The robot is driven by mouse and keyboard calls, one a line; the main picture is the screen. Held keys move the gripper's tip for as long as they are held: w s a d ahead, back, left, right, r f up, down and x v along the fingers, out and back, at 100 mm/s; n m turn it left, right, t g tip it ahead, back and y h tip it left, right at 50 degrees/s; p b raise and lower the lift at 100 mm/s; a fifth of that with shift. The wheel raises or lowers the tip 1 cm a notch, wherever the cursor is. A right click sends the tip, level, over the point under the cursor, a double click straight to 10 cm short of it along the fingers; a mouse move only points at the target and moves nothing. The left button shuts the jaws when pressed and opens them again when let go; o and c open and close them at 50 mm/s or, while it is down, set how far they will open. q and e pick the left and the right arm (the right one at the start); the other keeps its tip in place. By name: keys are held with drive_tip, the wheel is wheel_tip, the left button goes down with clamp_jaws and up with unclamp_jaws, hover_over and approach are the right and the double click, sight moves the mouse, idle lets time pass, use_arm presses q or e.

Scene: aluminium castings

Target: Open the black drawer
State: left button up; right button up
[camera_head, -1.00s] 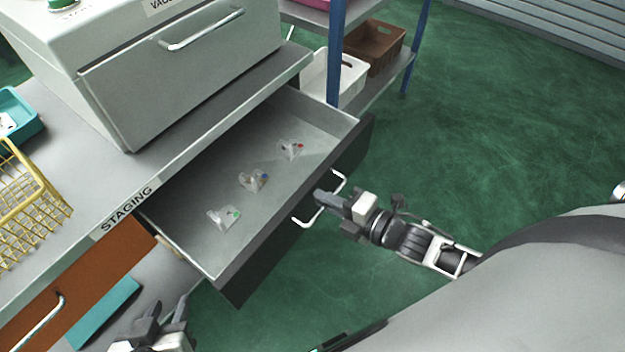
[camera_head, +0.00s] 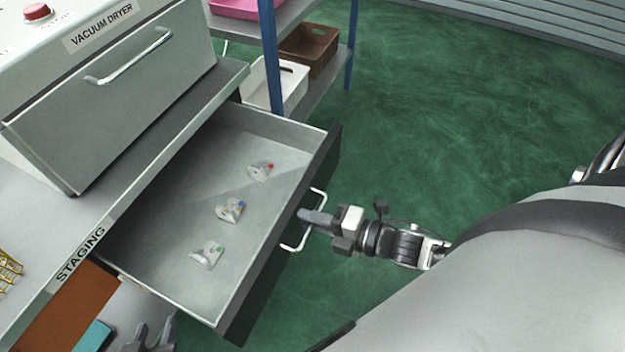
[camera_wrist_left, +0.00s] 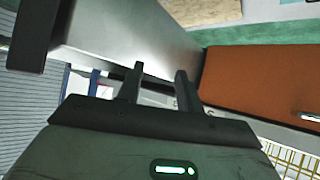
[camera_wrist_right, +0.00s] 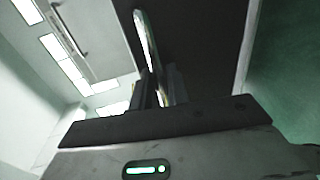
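The black drawer (camera_head: 268,278) has a dark front and a grey inside, and stands pulled well out below the worktop in the head view. Its white bar handle (camera_head: 321,200) is on the front; it also shows in the right wrist view (camera_wrist_right: 146,40). My right gripper (camera_head: 305,216) is at the handle, its fingers close together around the bar and appearing shut on it. My left gripper (camera_head: 152,336) is at the lower edge of the head view, apart from the drawer. Its fingers are open and empty in the left wrist view (camera_wrist_left: 158,82).
Several small clear bags, including one with a red mark (camera_head: 261,170), lie in the drawer. The vacuum dryer (camera_head: 120,90) stands on the worktop above. An orange drawer front (camera_head: 68,312) is at lower left. A blue-post shelf (camera_head: 271,60) stands behind; green floor is clear at right.

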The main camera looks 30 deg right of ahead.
drive_tip(key=shift+s, duration=0.1)
idle(0.3)
drive_tip(key=v, duration=1.6)
drive_tip(key=shift+a, duration=0.1)
